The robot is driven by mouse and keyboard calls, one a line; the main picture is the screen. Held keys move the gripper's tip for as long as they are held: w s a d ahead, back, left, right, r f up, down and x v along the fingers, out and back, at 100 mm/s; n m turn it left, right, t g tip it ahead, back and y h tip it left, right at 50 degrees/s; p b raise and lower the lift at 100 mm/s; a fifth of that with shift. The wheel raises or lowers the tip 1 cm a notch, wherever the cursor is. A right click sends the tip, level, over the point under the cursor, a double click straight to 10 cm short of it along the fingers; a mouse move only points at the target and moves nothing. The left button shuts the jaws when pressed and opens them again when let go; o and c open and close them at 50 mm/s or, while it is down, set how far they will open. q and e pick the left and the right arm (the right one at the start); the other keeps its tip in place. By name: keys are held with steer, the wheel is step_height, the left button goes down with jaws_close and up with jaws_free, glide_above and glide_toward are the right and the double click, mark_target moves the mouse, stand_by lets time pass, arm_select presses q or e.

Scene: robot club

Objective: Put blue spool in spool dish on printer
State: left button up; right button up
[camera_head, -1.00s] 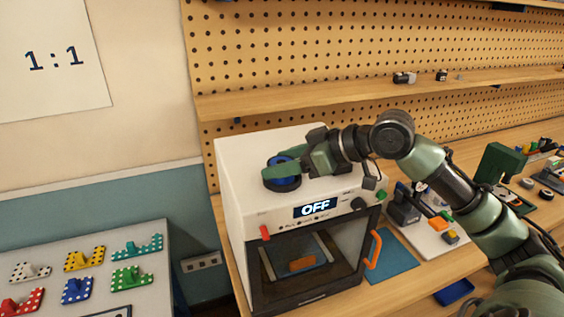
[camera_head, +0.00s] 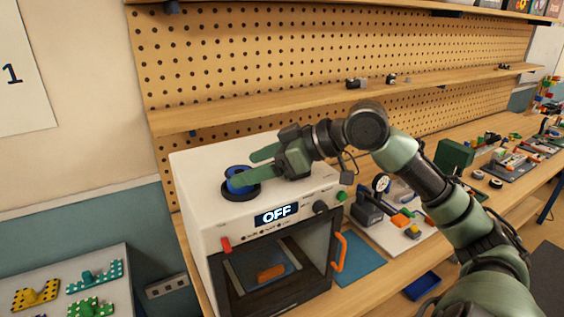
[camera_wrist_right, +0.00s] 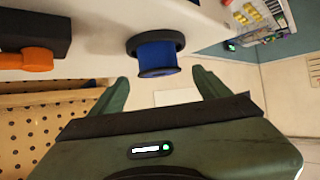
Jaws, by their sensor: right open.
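The blue spool (camera_head: 239,178) sits in the black round spool dish (camera_head: 227,192) on top of the white printer (camera_head: 195,168). My right gripper (camera_head: 245,169) is open, with its green fingers over and beside the spool from the right; the lower finger hides part of it. In the right wrist view the spool (camera_wrist_right: 157,57) stands in the dish (camera_wrist_right: 154,42), beyond and between the two spread fingertips (camera_wrist_right: 160,78), with a visible gap to them. My left gripper is not in view.
The printer's front shows an OFF display (camera_head: 277,214) and an orange door handle (camera_head: 340,252). A wooden shelf (camera_head: 300,97) on the pegboard runs behind my right arm. A blue mat (camera_head: 362,257) and a blue tray (camera_head: 421,286) lie on the bench to the right.

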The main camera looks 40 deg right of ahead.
steer(key=b+v, duration=0.2)
steer(key=v, duration=0.5)
steer(key=shift+s+d, duration=0.15)
steer(key=shift+s, duration=0.05)
steer(key=shift+s+d+r, duration=0.15)
steer(key=shift+s+r, duration=0.15)
steer(key=shift+s, duration=0.05)
